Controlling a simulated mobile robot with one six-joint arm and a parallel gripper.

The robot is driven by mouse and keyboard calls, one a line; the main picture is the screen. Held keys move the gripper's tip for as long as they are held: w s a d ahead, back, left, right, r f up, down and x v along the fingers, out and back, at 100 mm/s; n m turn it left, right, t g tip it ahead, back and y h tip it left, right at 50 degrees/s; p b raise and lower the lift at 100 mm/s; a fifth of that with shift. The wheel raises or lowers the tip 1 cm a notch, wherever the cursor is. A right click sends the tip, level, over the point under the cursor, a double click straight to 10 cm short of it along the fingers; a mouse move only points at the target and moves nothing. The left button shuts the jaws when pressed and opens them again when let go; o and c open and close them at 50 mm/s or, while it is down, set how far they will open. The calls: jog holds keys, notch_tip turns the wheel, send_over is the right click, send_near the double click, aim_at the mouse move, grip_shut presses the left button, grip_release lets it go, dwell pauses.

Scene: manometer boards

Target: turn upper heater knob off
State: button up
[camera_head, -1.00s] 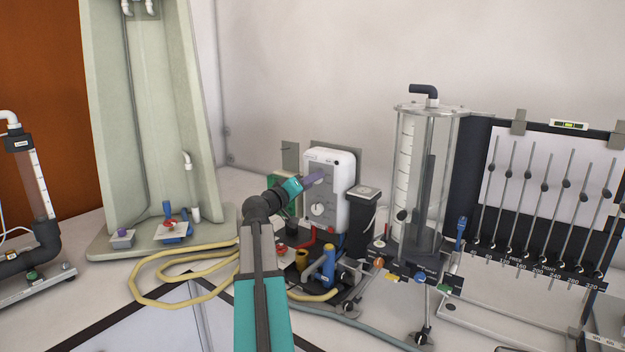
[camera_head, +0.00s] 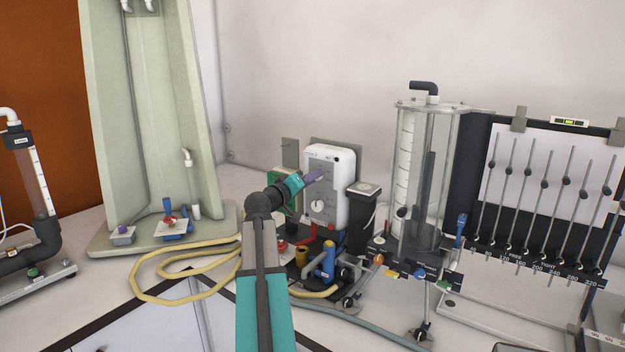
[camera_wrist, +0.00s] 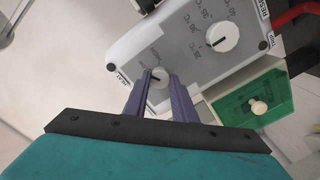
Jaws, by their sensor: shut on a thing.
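The white heater box (camera_head: 343,170) stands upright in the middle of the head view, with a grey front panel. My gripper (camera_head: 318,177) reaches its upper part from the left. In the wrist view, my gripper (camera_wrist: 160,79) has its two purple fingers closed on either side of the upper heater knob (camera_wrist: 157,74), a small white round knob with a dark pointer mark. The fingers hide the sides of this knob, and in the head view they cover it. The lower heater knob (camera_head: 317,208) is white and free; it also shows in the wrist view (camera_wrist: 222,38).
A green box (camera_wrist: 254,103) with a pale knob sits beside the heater box. A black post (camera_head: 362,215) and a clear cylinder (camera_head: 425,180) stand to the right. Yellow hose (camera_head: 150,285) lies on the bench at left. A blue-handled valve (camera_head: 328,260) is below the heater.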

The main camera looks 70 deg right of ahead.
jog(key=shift+n, duration=0.3)
jog(key=n, duration=1.1)
jog(key=shift+f, duration=0.1)
dwell(0.5)
jog(key=o, duration=1)
jog(key=shift+o, duration=0.2)
jog(key=shift+a, duration=0.1)
